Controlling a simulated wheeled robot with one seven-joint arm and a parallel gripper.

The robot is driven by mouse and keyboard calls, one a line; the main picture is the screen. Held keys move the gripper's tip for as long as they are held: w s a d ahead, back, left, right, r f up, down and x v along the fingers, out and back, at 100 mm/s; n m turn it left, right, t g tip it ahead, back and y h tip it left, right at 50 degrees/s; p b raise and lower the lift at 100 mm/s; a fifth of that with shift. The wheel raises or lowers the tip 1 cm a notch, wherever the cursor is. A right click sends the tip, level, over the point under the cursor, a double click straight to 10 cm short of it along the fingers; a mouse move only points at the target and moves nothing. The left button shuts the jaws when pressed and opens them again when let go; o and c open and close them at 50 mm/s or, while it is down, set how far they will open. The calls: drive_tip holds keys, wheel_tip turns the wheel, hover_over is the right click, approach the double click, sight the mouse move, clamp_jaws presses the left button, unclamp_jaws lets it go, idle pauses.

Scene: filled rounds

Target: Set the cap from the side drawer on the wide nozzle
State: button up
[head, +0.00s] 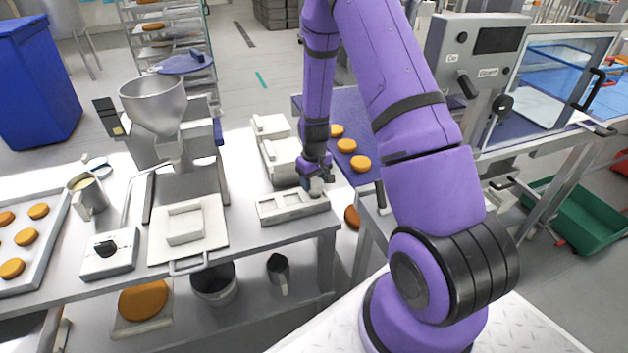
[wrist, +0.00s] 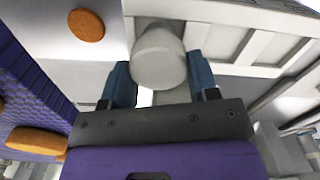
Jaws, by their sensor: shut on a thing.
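My gripper (head: 316,183) is over the right end of the open side drawer (head: 268,211), a shallow pale tray with compartments. In the wrist view, its two blue fingers are shut on the cap (wrist: 159,57), a pale, rounded piece. The cap is over or still within the end compartment of the drawer (wrist: 285,70); I cannot tell whether it touches the drawer. The filling machine with a steel hopper (head: 153,104) stands to the left, with a small spout (head: 173,161) under it. I cannot pick out the wide nozzle clearly.
A white board with a square block (head: 185,222) lies left of the drawer. A control box (head: 108,252), a steel jug (head: 90,196) and a tray of rounds (head: 38,235) are farther left. A blue conveyor with rounds (head: 347,146) runs behind my gripper.

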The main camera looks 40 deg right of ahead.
drive_tip(key=shift+f, duration=0.15)
drive_tip(key=o, duration=1.3)
drive_tip(key=shift+r, duration=3.5)
